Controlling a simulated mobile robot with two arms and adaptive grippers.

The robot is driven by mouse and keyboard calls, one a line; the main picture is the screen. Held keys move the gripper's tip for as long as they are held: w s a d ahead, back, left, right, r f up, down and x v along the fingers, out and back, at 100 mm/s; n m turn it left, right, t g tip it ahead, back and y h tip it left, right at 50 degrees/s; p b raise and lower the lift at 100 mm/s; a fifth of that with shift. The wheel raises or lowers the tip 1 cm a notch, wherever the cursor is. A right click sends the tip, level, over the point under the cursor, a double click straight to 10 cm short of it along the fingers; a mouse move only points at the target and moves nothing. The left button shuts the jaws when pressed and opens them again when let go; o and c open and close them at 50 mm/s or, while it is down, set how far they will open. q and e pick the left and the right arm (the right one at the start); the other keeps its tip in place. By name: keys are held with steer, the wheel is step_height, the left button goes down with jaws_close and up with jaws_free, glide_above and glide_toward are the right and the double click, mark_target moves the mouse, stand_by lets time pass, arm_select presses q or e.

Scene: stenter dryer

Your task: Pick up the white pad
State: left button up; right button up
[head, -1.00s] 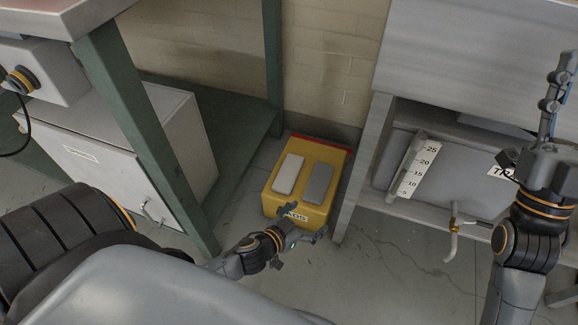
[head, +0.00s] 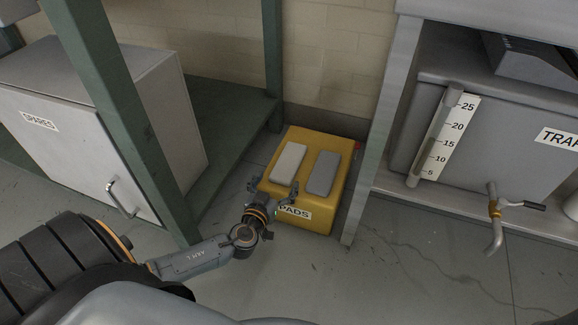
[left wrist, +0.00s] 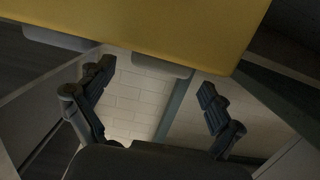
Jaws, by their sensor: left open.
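The white pad (head: 288,163) lies flat on the left part of the top of a yellow box (head: 306,220) labelled PADS. A darker grey pad (head: 323,173) lies beside it on the right. My left gripper (head: 273,191) is open at the box's front left edge, just in front of the white pad's near end. In the left wrist view, a pale pad end (left wrist: 162,67), apparently the white pad, juts past the yellow box (left wrist: 150,22) between the spread fingers (left wrist: 157,90), with no contact visible. My right gripper is out of view.
The box stands on the floor between a green bench leg (head: 130,120) and a grey cabinet's side post (head: 382,130). A SPARES cabinet (head: 100,120) is at left. A tank with a level scale and tap (head: 494,208) is at right. The front floor is clear.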

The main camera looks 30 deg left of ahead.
mark_target(285, 169)
arm_select(q)
steer(key=shift+x, duration=1.2)
steer(key=b+x, duration=0.2)
steer(key=x, duration=0.3)
steer(key=shift+d+r, duration=0.1)
steer(key=shift+r, duration=0.05)
steer(key=c, duration=0.9)
